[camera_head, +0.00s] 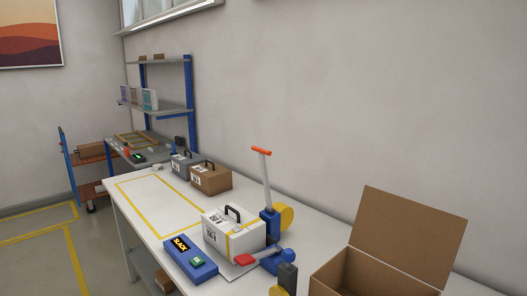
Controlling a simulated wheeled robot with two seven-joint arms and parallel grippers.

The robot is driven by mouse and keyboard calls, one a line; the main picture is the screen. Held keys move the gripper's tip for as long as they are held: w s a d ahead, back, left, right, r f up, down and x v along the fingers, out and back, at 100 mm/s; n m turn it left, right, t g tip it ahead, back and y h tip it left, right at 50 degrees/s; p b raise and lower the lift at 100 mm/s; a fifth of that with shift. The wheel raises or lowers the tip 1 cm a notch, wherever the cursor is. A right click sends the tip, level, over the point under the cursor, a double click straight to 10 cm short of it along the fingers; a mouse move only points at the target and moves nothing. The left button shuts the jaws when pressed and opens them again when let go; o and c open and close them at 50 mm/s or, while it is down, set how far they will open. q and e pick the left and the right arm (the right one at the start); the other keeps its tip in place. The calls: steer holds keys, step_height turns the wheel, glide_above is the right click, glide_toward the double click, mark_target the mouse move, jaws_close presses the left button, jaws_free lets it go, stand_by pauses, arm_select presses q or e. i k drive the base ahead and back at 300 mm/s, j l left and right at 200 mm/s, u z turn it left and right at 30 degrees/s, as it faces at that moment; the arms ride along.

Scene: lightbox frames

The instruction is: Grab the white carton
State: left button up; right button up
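Neither of my grippers can be made out in the head view.
A blue box (181,250) with a green button lies left of the carton. A brown carton (211,180) and a grey carton (184,161) stand farther back. An open cardboard box (352,277) is at the lower right. The yellow-outlined table area (155,204) is mostly clear.

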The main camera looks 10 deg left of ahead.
mark_target(232, 229)
steer(key=i+j+z, duration=0.15)
steer(key=j, duration=0.3)
steer(key=i+j+z, duration=0.15)
steer(key=j, duration=0.35)
steer(key=j+z, duration=0.15)
steer(key=j, duration=0.3)
steer(key=i+j+z, duration=0.15)
steer(key=j, duration=0.35)
